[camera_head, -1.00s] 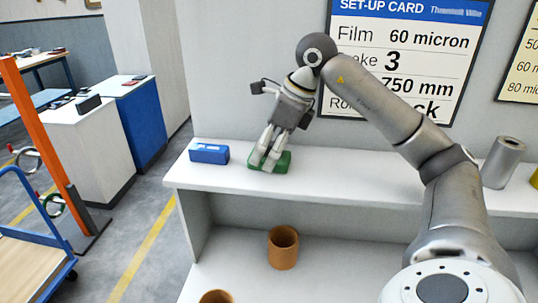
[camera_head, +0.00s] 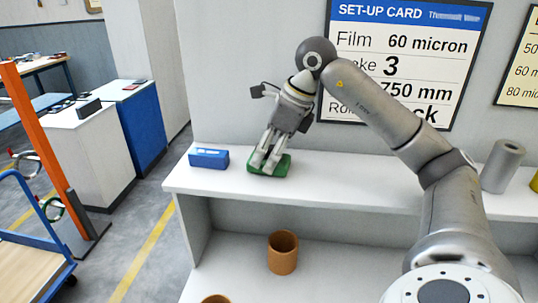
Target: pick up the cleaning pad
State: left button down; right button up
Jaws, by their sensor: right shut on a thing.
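The cleaning pad looks to be the green block (camera_head: 281,167) lying on the white upper shelf (camera_head: 340,180). My right gripper (camera_head: 265,164) points down at it from above, with its fingers shut on it. The fingers hide part of the pad's top. The pad shows no clear gap above the shelf, and I cannot tell whether it is lifted. My left gripper is not in view.
A blue box (camera_head: 208,158) lies to the left on the same shelf. A grey roll (camera_head: 502,166) stands at the right. Brown tubes (camera_head: 283,254) stand on the lower shelf. A set-up card (camera_head: 400,60) hangs on the wall behind.

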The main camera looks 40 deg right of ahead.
jog(key=shift+r, duration=0.4)
notch_tip(320, 180, up, 2)
jog(key=shift+r, duration=0.2)
jog(key=s+a+r+p, duration=0.1)
jog(key=s+a+r, duration=0.3)
jog(key=s+r, duration=0.5)
jog(key=s, duration=0.4)
jog(key=shift+s+r, duration=0.25)
jog(key=shift+d, duration=0.1)
